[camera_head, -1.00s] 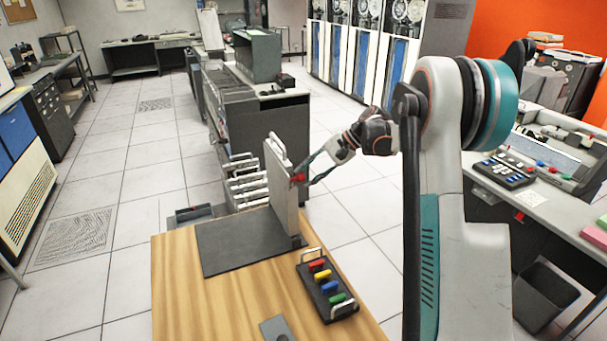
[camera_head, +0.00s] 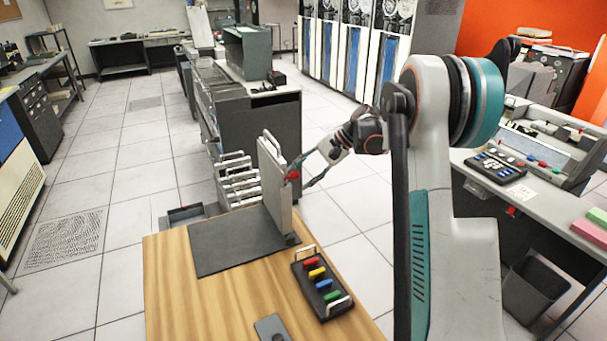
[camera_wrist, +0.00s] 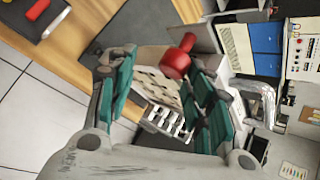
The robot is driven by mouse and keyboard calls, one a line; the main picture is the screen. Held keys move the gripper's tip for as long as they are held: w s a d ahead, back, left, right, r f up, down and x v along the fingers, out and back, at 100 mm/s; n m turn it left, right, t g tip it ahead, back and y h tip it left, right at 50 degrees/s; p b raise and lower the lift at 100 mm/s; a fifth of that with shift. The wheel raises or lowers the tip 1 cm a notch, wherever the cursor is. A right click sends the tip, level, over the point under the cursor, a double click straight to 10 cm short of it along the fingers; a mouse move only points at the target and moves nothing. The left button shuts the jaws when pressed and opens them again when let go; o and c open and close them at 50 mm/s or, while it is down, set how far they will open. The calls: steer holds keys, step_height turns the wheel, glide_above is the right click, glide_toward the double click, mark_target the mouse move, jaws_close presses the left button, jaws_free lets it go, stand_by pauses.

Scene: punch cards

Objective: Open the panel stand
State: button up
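The panel stand (camera_head: 272,186) is a light grey upright panel with a handle on top, standing at the far right edge of the dark mat on the wooden table. A red knob (camera_head: 292,176) sticks out from its right side. My gripper (camera_head: 305,176) is beside that knob. In the wrist view, my gripper (camera_wrist: 162,70) has its teal-padded fingers spread apart. The red knob (camera_wrist: 177,61) shows ahead between them, nearer the right finger. I cannot tell whether a finger touches it. The panel's face (camera_wrist: 157,86) is partly hidden by the fingers.
The dark mat (camera_head: 232,243) lies bare on the wooden table (camera_head: 185,306). A black block with coloured pegs (camera_head: 320,285) and a small grey plate (camera_head: 271,327) lie nearer. A rack of pale panels (camera_head: 238,180) and a dark cabinet (camera_head: 255,125) stand behind.

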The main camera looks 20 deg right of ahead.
steer(key=shift+d+r, duration=0.15)
steer(key=v, duration=1.1)
steer(key=shift+s+d+r, duration=0.2)
steer(key=shift+r, duration=0.05)
